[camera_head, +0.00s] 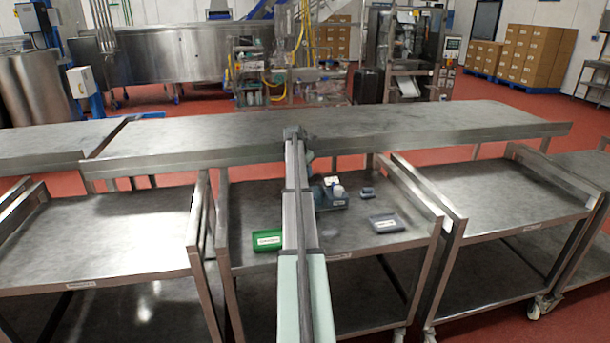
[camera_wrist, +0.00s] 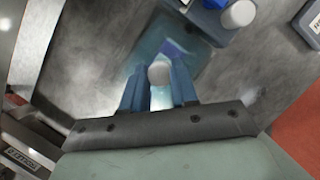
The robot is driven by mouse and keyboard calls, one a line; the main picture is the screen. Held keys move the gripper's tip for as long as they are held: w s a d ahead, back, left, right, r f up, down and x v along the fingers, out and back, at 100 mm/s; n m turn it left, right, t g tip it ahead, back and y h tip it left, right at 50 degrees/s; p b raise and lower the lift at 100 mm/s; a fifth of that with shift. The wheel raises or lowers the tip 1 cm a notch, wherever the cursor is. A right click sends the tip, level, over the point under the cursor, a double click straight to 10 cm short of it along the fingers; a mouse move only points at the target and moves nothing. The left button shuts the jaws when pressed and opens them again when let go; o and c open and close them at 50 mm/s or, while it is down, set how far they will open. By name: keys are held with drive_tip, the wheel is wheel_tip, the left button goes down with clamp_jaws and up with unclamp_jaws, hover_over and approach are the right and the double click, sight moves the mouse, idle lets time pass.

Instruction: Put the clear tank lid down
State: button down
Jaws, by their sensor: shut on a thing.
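In the wrist view, my gripper (camera_wrist: 159,80) has its two blue fingers closed on the pale round knob of the clear tank lid (camera_wrist: 153,48). The lid is a see-through bluish plate beyond the fingertips, over a grey metal surface. I cannot tell whether it touches that surface. A blue-grey device (camera_wrist: 204,18) with a white round cap is just beyond it, to the upper right. In the head view, my arm hides the gripper. The device (camera_head: 328,199) stands on the middle cart, right of my arm. A faint clear shape in front of it may be the lid.
On the middle cart (camera_head: 240,215) lie a green labelled box (camera_head: 267,241) left of my arm, a grey labelled box (camera_head: 384,223) to the right, and a small blue-grey part (camera_head: 367,192) behind. A long steel table (camera_head: 400,122) runs behind the carts. The right cart (camera_head: 510,196) is bare.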

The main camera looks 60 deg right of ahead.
drive_tip(key=shift+r, duration=0.35)
drive_tip(key=shift+w+a, duration=0.15)
drive_tip(key=shift+w, duration=0.1)
drive_tip(key=w+a+f+n, duration=0.2)
drive_tip(key=w+a, duration=1.2)
drive_tip(key=w, duration=0.3)
drive_tip(key=shift+s+d+f+m+g, duration=0.1)
drive_tip(key=shift+s+f+m+g, duration=0.2)
drive_tip(key=shift+f+m, duration=1.15)
drive_tip(key=shift+s+f+m+g, duration=0.35)
drive_tip(key=shift+f+m, duration=0.4)
drive_tip(key=shift+f, duration=1.3)
drive_tip(key=shift+s+d+f+m+g, duration=0.1)
drive_tip(key=shift+s+f+m+g, duration=0.2)
drive_tip(key=shift+f+m, duration=1.15)
drive_tip(key=shift+f+n, duration=0.45)
drive_tip(key=c, duration=0.9)
unclamp_jaws()
drive_tip(key=shift+o, duration=0.2)
